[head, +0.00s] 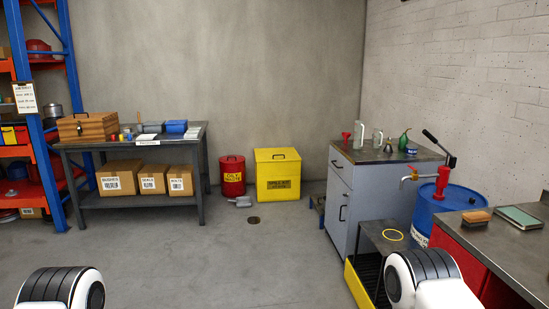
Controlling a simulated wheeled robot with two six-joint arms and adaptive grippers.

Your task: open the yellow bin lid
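The yellow bin (278,180) stands on the floor against the back wall, near the middle of the head view. It is boxy, with a dark label on its front. Its lid (277,155) is down and has a dark handle on it. My arms show only as rounded white and black links at the bottom left and bottom right. Neither gripper is in the picture, and both arms are far from the bin.
A red can (232,176) stands just left of the bin, with a grey scoop-like object (240,201) on the floor before it. A workbench (135,202) is at left, a grey cabinet (376,190) at right. The floor (245,255) between is open, with a small drain.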

